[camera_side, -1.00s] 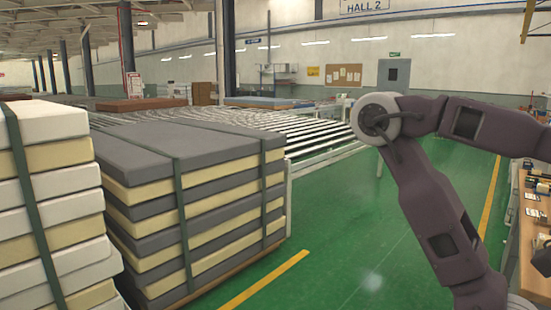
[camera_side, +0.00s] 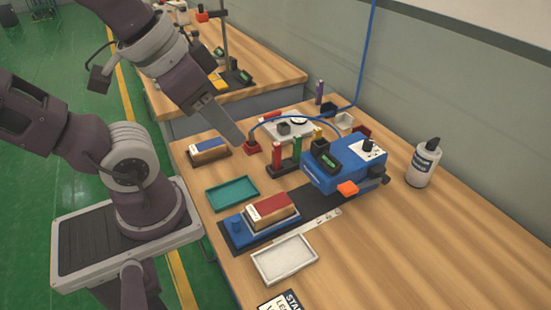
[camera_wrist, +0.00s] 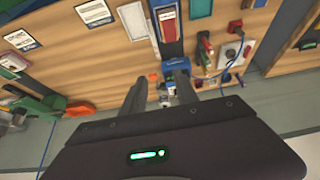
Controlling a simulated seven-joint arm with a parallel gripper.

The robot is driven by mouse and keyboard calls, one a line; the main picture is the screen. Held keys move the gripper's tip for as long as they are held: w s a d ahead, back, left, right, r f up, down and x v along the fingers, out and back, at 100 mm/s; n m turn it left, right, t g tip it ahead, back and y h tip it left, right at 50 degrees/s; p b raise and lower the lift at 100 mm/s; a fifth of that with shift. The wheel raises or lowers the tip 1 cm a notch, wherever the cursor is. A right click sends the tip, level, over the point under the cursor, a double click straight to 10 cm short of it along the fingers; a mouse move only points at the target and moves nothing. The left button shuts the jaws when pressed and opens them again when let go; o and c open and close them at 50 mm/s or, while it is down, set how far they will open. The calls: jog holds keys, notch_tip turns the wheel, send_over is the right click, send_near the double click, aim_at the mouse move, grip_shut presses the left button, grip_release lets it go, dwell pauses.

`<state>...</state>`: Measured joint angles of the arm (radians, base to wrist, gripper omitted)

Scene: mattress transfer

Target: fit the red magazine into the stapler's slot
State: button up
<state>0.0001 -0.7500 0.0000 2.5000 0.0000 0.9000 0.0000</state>
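The stapler appears to be the blue machine (camera_side: 340,172) with an orange lever (camera_side: 348,188), on a dark strip on the bench. Its slot cannot be made out. A red upright piece (camera_side: 277,156), probably the red magazine, stands beside a green one (camera_side: 297,149) in a dark rack left of the stapler. In the wrist view the blue machine (camera_wrist: 176,66) shows beyond my gripper (camera_wrist: 160,82). My gripper's fingers are apart, with nothing visibly held. In the side view the gripper end (camera_side: 240,138) hangs over the bench, left of the rack; its height is unclear.
A red-topped block (camera_side: 272,209) sits on a blue base in front. A teal tray (camera_side: 232,193), a white tray (camera_side: 284,260) and a blue-topped brush-like block (camera_side: 208,150) lie nearby. A white bottle (camera_side: 424,163) stands right. A blue cable (camera_side: 368,50) hangs behind. The bench's right front is clear.

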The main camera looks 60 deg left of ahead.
jog(key=shift+o, duration=1.2)
jog(key=shift+w, duration=0.1)
jog(key=n+g, duration=0.6)
jog(key=n, duration=1.2)
send_over(277, 153)
jog(key=a, duration=0.2)
notch_tip(277, 153, down, 22)
jog(key=f, duration=0.4)
jog(key=d+f, duration=0.1)
jog(key=f, duration=0.1)
jog(key=shift+w+f, duration=0.2)
jog(key=shift+f, duration=0.05)
grip_shut()
